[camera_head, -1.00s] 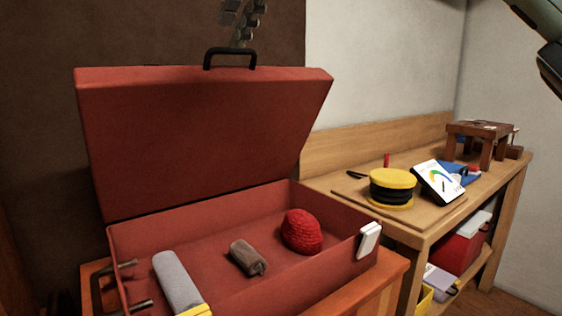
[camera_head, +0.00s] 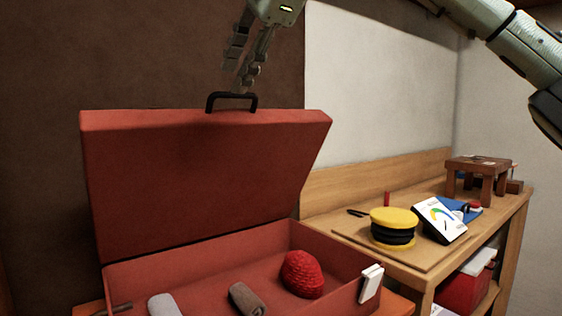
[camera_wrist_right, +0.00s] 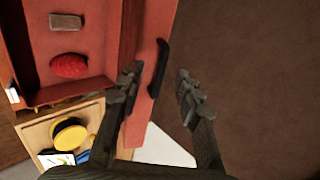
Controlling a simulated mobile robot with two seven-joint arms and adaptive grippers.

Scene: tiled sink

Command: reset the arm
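My right gripper (camera_head: 242,72) is just above the black handle (camera_head: 231,96) on the top edge of the raised red suitcase lid (camera_head: 205,165). Its two fingers are apart with nothing held, as the right wrist view (camera_wrist_right: 158,80) also shows. In that view the handle (camera_wrist_right: 158,66) appears between the fingertips and the lid edge passes behind them; I cannot tell any contact. My right arm (camera_head: 495,30) comes in from the upper right. My left gripper is not in view.
The open suitcase holds a red knitted ball (camera_head: 302,274), a brown roll (camera_head: 246,299) and a grey roll (camera_head: 164,305). A wooden workbench (camera_head: 350,225) at right carries a yellow-black round item (camera_head: 394,227), a white tablet-like item (camera_head: 440,220) and a small brown table (camera_head: 478,166).

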